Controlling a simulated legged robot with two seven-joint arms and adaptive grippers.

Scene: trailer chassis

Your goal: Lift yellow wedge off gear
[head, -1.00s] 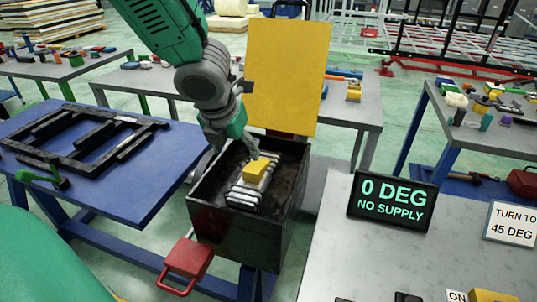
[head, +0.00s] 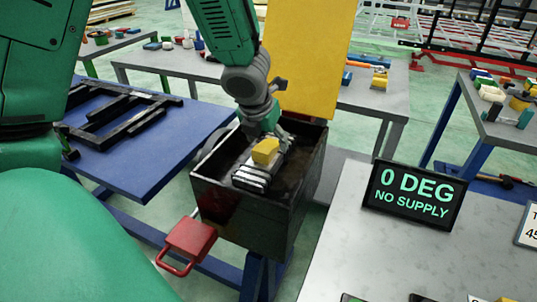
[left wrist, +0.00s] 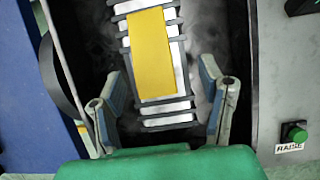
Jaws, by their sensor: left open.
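The yellow wedge (head: 265,151) lies on top of the ribbed grey and silver gear (head: 252,178) inside a dark open-topped box (head: 245,207). In the left wrist view the wedge (left wrist: 153,52) lies lengthwise along the gear (left wrist: 168,120). My left gripper (head: 268,135) is over the box at the wedge's far side. In the left wrist view its two fingers (left wrist: 163,100) are spread wide, one on each side of the gear's near end, with nothing between the tips that I can see held. My right gripper is not in view.
A green RAISE button (left wrist: 294,133) is on the panel beside the box. A red padlock-shaped part (head: 190,240) hangs at the box's front left. A blue table (head: 150,150) stands left, and a grey table with a "0 DEG NO SUPPLY" display (head: 413,194) stands right.

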